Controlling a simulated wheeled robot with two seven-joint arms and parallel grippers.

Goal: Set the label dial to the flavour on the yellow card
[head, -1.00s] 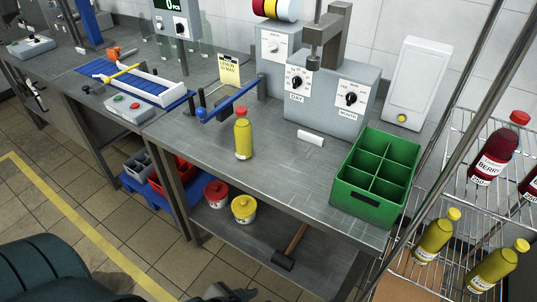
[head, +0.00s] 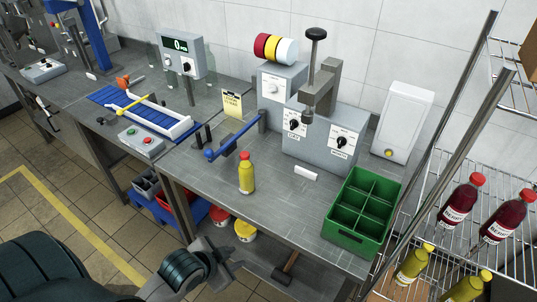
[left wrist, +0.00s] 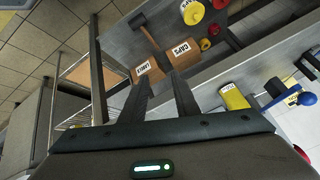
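The yellow card (head: 232,103) stands upright on the bench; its print is small, and the top line seems to read LEMON. The label dial (head: 272,89) appears to be the one on the grey box carrying red, yellow and white rolls (head: 275,49). Its pointer setting is too small to read. My left gripper (head: 226,262) is low in front of the bench, well away from the dial. In the left wrist view its two fingers (left wrist: 161,82) are apart with nothing between them. My right gripper is not in view.
A larger box has a day dial (head: 294,124), a month dial (head: 342,142) and a black-knobbed press (head: 316,34). A yellow bottle (head: 246,174), blue lever (head: 235,137) and green crate (head: 331,226) stand on the bench. A bottle rack is at right.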

